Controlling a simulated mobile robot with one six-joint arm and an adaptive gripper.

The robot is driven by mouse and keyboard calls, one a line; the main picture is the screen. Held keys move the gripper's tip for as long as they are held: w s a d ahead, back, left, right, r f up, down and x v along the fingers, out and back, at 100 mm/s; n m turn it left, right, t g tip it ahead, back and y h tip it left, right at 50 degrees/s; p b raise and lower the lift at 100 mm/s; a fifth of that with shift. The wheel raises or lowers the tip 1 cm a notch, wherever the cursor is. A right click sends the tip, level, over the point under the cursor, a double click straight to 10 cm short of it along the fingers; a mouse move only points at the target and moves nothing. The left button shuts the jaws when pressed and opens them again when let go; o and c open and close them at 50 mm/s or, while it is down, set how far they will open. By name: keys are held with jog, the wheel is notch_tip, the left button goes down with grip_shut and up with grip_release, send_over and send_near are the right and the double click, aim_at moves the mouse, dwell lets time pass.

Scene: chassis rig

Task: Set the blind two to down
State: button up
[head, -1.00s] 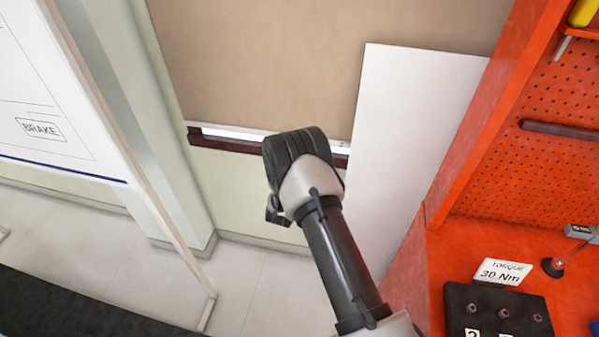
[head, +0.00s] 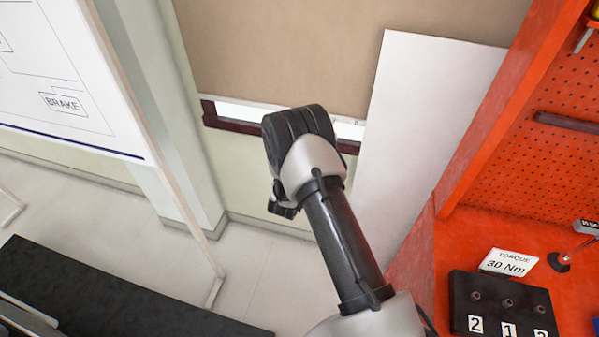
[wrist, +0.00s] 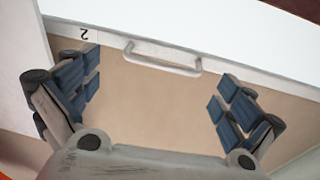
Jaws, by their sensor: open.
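Blind two is a tan panel (head: 280,50) hanging at the window, with a pale bottom rail (wrist: 260,50). In the wrist view the rail carries a small "2" label (wrist: 84,35) and a pale bar handle (wrist: 162,60). My gripper (wrist: 157,90) is open and empty, with blue-padded fingers spread wide. The handle appears ahead, between the two fingers across the picture; I cannot tell how far off it is. In the head view my wrist hides the handle and part of the lower edge. A bright gap shows between the blind and the dark red sill (head: 232,122).
A white panel (head: 420,120) stands right of the window, beside an orange pegboard bench (head: 465,245). The bench holds a torque sign (head: 508,263) and a black numbered block (head: 500,303). A board marked BRAKE (head: 90,75) stands left. Pale floor (head: 180,265) shows below.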

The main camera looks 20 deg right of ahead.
jog(key=r+p+v, duration=0.1)
jog(key=r+v, duration=0.1)
jog(key=v, duration=1.6)
jog(key=shift+s+d+r, duration=0.25)
jog(key=shift+s+d, duration=0.1)
jog(key=shift+d, duration=0.05)
dwell(0.6)
jog(key=shift+c, duration=0.4)
